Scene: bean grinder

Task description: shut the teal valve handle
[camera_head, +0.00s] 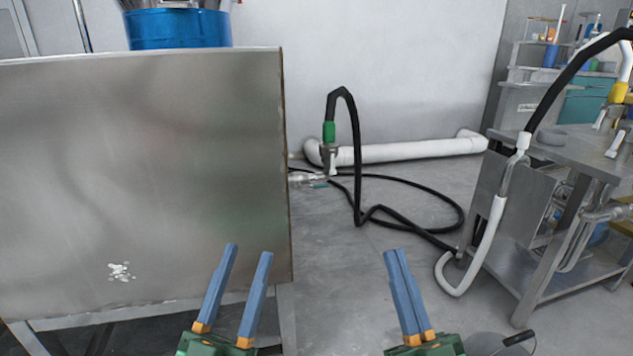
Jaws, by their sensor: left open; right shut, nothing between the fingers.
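The teal valve handle (319,185) is small and lies low beside the right edge of the large metal panel, below a pale pipe fitting (308,177). Its exact angle is too small to tell. My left gripper (250,250) is open and empty in front of the panel's lower right part, nearer to me than the handle and to its left. My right gripper (395,252) is shut and empty, nearer to me and right of the handle. Neither gripper touches the handle.
The metal panel (140,170) fills the left side, with a blue drum (178,28) above it. A black hose (355,150) with a green connector (329,132) loops across the floor. A white pipe (420,150) runs along the wall. A metal bench (560,155) stands right.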

